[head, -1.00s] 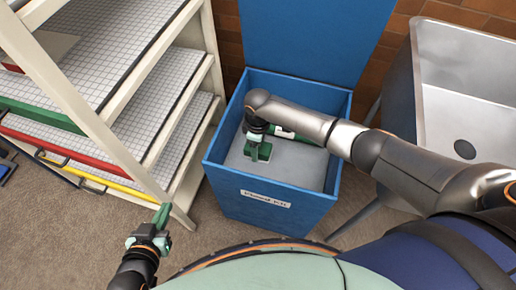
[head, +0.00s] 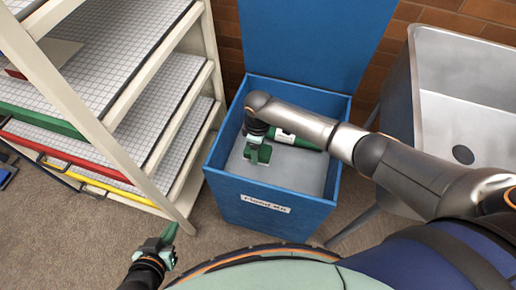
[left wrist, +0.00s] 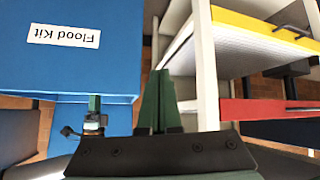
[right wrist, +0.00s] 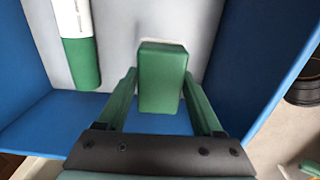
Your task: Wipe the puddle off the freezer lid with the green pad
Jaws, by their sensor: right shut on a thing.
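The green pad (right wrist: 162,75) is a small block inside the open blue box. My right gripper (right wrist: 163,95) is shut on it, with one finger on each side. In the head view my right gripper (head: 258,153) is low inside the box, and I cannot separate the pad from the green fingers there. My left gripper (head: 168,234) is outside the box, to its lower left. Its two green fingers are together and empty in the left wrist view (left wrist: 163,100). The freezer lid and the puddle are not visible in these frames.
The blue box (head: 250,208), labelled "Flood Kit" (left wrist: 64,38), has its lid raised behind it. A green-and-white cylinder (right wrist: 82,62) lies in it beside the pad. A shelf rack (head: 135,150) stands on the left and a metal sink (head: 455,120) on the right.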

